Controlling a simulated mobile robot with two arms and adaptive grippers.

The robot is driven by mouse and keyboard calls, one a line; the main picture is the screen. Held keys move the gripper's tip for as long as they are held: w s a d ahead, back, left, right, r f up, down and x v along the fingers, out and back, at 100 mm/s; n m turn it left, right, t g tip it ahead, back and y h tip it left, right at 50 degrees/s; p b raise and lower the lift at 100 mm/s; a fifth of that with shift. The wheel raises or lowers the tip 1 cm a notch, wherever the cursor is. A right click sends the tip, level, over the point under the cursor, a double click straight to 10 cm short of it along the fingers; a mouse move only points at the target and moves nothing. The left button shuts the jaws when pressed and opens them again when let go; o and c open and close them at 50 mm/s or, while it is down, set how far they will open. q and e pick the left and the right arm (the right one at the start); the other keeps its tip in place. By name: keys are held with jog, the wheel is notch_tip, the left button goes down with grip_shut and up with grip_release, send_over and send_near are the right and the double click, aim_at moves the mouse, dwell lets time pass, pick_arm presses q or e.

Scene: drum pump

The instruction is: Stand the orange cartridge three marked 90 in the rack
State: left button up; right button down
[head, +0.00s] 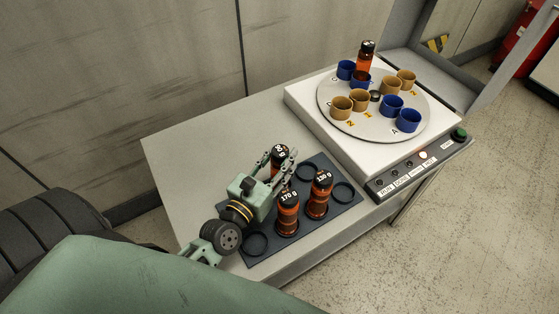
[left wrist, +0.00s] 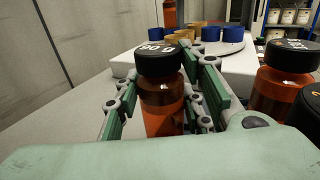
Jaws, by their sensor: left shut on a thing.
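The orange cartridge with a black cap (head: 279,151), its marking looking like 90, stands upright between the fingers of my left gripper (head: 279,160). In the left wrist view the same cartridge (left wrist: 162,95) is between the green finger pads, and the gripper is shut on it. The dark rack (head: 342,214) lies on the table; the cartridge is at its far left part. Its lower end is hidden by the gripper, so I cannot tell whether it sits in a ring. My right gripper is not in view.
Cartridges marked 170 (head: 288,214) and 130 (head: 320,195) stand in the rack close to my gripper. Empty rings (head: 254,244) show at the rack's near left and right side. A white machine (head: 305,98) with a round cup plate (head: 345,125) holds another cartridge (head: 366,60).

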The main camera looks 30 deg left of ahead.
pick_arm(q)
jog(key=shift+f, duration=0.1)
jog(key=o, duration=0.9)
jog(key=shift+o, duration=0.7)
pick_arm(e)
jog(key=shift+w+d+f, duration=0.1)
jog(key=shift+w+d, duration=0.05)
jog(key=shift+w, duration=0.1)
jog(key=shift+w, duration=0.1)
pick_arm(q)
jog(key=shift+r, duration=0.2)
jog(key=shift+s+f, duration=0.2)
jog(key=shift+s, duration=0.1)
jog(key=s+b, duration=0.3)
jog(key=s, duration=0.8)
jog(key=shift+s+a+r, duration=0.15)
jog(key=shift+s+a, duration=0.05)
jog(key=shift+a, duration=0.15)
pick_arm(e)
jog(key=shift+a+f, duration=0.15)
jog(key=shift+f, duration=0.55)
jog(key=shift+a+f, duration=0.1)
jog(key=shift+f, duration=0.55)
